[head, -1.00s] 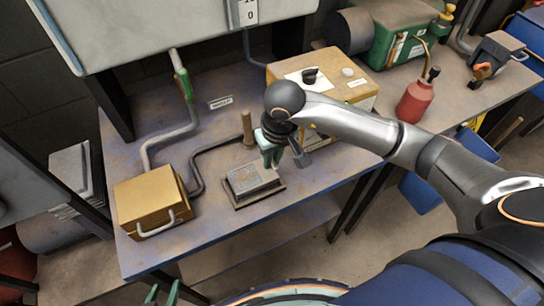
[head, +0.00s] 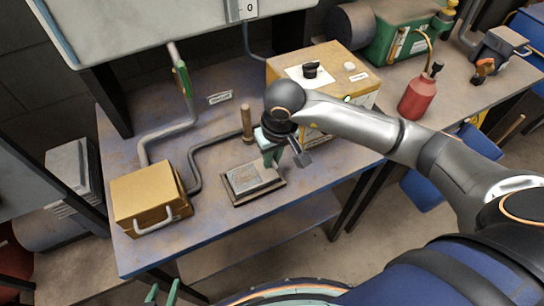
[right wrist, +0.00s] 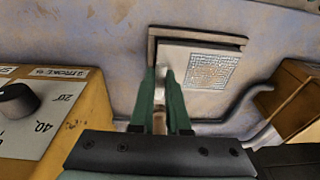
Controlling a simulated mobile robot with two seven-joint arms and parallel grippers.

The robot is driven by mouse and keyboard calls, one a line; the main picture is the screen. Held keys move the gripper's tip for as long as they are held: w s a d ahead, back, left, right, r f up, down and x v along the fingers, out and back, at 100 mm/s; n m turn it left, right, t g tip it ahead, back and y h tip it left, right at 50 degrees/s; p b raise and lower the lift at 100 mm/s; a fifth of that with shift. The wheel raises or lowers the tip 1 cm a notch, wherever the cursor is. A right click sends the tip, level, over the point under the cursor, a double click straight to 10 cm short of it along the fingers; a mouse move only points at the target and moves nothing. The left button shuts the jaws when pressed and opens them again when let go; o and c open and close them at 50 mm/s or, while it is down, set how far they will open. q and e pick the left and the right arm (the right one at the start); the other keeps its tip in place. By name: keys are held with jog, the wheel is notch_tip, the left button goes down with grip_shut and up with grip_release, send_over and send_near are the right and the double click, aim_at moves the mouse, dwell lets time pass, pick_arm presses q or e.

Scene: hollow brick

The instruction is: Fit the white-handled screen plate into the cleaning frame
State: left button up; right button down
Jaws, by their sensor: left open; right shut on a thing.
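The screen plate (head: 250,178) is a light grey-white square with a patterned mesh area. It lies over the dark-rimmed cleaning frame (head: 262,195) on the bench. My right gripper (head: 271,158) is shut at the plate's far right side, pointing down. In the right wrist view the plate (right wrist: 211,70) shows beyond the green fingers (right wrist: 157,95), with the brown frame rim (right wrist: 200,36) along its top and left. I cannot tell whether the plate sits flush. My left gripper (head: 160,294) shows only its green fingertips, apart, at the bottom edge.
A wooden-handled peg (head: 247,122) stands behind the frame. A gold box (head: 146,195) with a pipe is at the left. A yellow control box (head: 335,85) is behind my right arm. A red bottle (head: 418,98) stands further right. The bench front is clear.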

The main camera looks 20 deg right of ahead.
jog(key=shift+f+b, duration=0.35)
jog(key=shift+f, duration=0.05)
jog(key=c, duration=0.8)
grip_release()
jog(key=shift+r, duration=0.1)
jog(key=r, duration=0.4)
jog(key=s+r, duration=0.1)
jog(key=r, duration=0.3)
jog(key=s+r, duration=0.1)
jog(key=r, duration=0.3)
jog(key=shift+d+r, duration=0.15)
jog(key=shift+d, duration=0.1)
